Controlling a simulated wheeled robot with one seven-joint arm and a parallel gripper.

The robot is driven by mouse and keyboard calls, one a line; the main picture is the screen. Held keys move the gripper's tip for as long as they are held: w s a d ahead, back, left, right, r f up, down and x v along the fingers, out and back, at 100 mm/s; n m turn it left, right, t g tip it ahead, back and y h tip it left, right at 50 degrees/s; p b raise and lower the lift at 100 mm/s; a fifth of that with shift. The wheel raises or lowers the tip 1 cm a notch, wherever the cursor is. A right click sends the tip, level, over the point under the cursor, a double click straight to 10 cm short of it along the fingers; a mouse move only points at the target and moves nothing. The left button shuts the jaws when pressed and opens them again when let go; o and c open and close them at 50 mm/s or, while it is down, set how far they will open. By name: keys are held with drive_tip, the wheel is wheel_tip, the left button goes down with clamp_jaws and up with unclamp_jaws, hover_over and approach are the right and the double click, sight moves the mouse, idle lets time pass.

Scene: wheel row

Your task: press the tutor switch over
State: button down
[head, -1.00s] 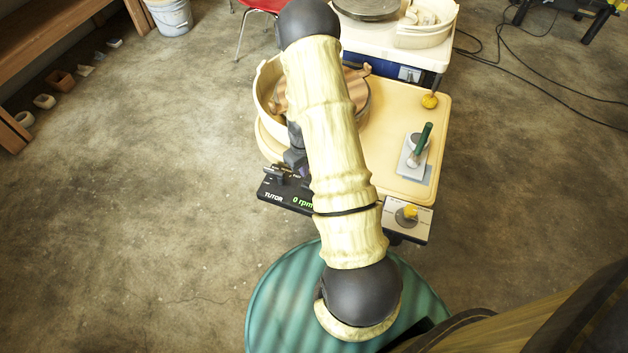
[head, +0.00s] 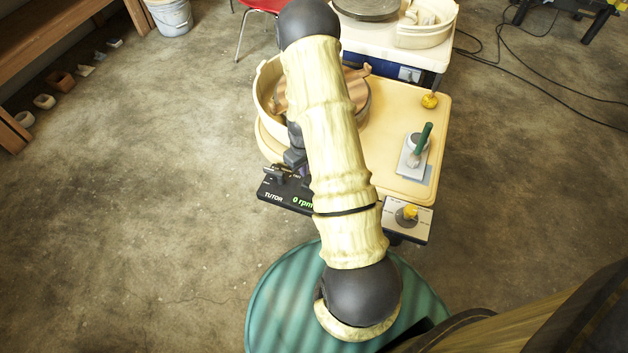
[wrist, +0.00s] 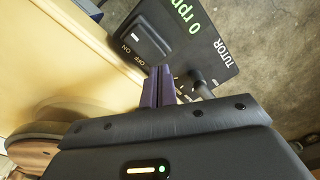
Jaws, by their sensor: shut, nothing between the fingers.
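The tutor panel (head: 284,193) is a black box on the front edge of the cream wheel table, with "TUTOR" and a green "0 rpm" readout. In the wrist view the panel (wrist: 213,62) carries a dark rocker switch (wrist: 150,38) with a white mark, beside ON and OFF lettering. My gripper (wrist: 160,88) has its purple fingers together and empty, beside the panel near the OFF lettering. A gap shows between the fingertips and the rocker; whether they touch the panel is unclear. In the head view my arm hides part of the panel and the fingers.
A grey stalk (wrist: 203,88) stands on the panel just right of my fingers. A wheel basin (head: 268,92) is behind the panel.

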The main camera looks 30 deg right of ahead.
drive_tip(key=shift+f+b, duration=0.7)
drive_tip(key=shift+f, duration=0.5)
drive_tip(key=shift+r+p, duration=0.25)
drive_tip(key=shift+p, duration=0.15)
drive_tip(key=shift+a, duration=0.1)
idle(0.6)
drive_tip(key=shift+w+a+r+p, duration=0.1)
drive_tip(key=shift+w+a+p, duration=0.1)
drive_tip(key=shift+w+a, duration=0.5)
drive_tip(key=shift+w+a+r+p, duration=0.15)
drive_tip(key=shift+w+a, duration=0.3)
drive_tip(key=shift+w, duration=0.4)
drive_tip(key=shift+w+a+r+p, duration=0.1)
drive_tip(key=shift+w+a+p, duration=0.1)
drive_tip(key=shift+w+a, duration=0.5)
drive_tip(key=shift+w+d, duration=0.1)
wheel_tip(320, 180, up, 8)
drive_tip(key=p, duration=0.6)
